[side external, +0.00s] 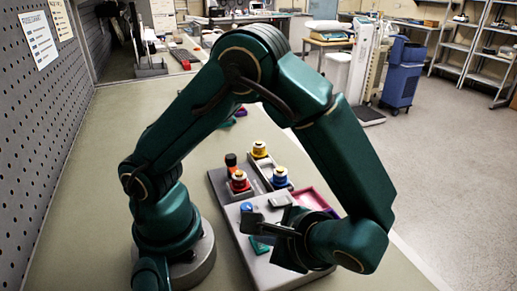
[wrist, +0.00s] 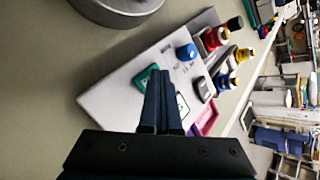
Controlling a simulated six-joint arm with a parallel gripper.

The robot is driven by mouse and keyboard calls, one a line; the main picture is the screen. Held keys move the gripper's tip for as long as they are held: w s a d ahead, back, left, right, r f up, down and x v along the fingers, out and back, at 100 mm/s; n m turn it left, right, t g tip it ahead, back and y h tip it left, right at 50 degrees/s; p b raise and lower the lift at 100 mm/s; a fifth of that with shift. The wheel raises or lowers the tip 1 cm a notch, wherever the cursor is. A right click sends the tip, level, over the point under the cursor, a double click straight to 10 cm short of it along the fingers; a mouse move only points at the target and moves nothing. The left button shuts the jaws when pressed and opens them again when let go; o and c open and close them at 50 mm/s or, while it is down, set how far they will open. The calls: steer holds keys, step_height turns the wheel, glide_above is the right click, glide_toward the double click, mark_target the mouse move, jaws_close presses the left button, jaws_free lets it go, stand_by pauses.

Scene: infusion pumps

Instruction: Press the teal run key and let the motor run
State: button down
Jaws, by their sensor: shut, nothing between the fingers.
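The teal run key (wrist: 142,80) sits on the light grey sloped panel (wrist: 110,97) of the pump unit. It also shows in the side view (side external: 261,246), close to my gripper (side external: 262,227). In the wrist view my gripper (wrist: 161,73) has its two dark fingers together with nothing between them. The fingers cover the right part of the teal key. I cannot tell whether the tips touch it or hover above it. No motor that I can identify is in view.
A blue round knob (wrist: 186,52), a grey key (wrist: 203,89) and a white-faced plate (wrist: 183,106) are on the same panel. Red, yellow and blue round parts (side external: 240,181) stand behind it, with a pink tray (side external: 313,198) to the right.

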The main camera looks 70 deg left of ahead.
mark_target(264, 246)
steer(key=shift+r, duration=0.8)
steer(key=shift+r, duration=2.5)
steer(key=shift+w+a+r+n+t+h, duration=0.15)
steer(key=shift+a+r+n+t+h, duration=0.25)
steer(key=shift+r+n+t+h, duration=0.7)
steer(key=shift+w+a+r+n+t+h, duration=0.15)
steer(key=shift+a+r+n+t+h, duration=0.35)
steer(key=shift+n+t+h, duration=0.9)
steer(key=shift+w+a+r+n+t+h, duration=0.15)
steer(key=shift+a+r+n+t+h, duration=0.2)
steer(key=shift+r+n+t+h, duration=1.2)
